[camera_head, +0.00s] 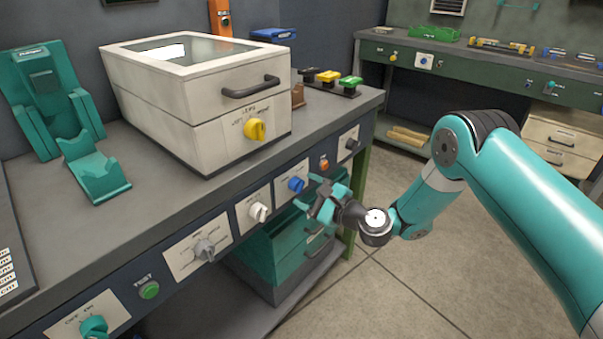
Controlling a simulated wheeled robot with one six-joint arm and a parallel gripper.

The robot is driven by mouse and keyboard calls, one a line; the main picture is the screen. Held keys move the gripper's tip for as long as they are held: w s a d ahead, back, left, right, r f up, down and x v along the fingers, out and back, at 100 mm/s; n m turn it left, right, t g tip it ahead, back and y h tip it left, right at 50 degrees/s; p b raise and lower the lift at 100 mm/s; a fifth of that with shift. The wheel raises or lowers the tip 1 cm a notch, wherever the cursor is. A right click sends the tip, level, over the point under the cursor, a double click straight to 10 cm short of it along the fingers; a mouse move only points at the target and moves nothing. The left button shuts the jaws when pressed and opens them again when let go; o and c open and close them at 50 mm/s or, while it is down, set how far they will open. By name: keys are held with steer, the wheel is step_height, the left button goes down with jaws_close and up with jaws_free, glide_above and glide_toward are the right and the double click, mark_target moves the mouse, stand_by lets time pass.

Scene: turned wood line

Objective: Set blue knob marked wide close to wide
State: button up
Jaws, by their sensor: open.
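The blue knob (296,184) sits on a pale plate on the front panel of the near bench, between a white knob on its left and an orange button on its right. The marking on its plate is too small to read. My gripper (312,198) is open and empty, just in front of the panel, right of and slightly below the blue knob. I cannot tell whether a finger touches the knob. The knob's face is mostly visible.
On the same panel are a white knob (258,211), a grey knob (205,250), a green button (149,290) and an orange button (323,163). A white box with a yellow knob (254,130) stands on the bench. Teal drawers (285,250) are below. Floor is clear at right.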

mark_target(298, 186)
steer(key=shift+x, duration=1.3)
steer(key=c, duration=0.9)
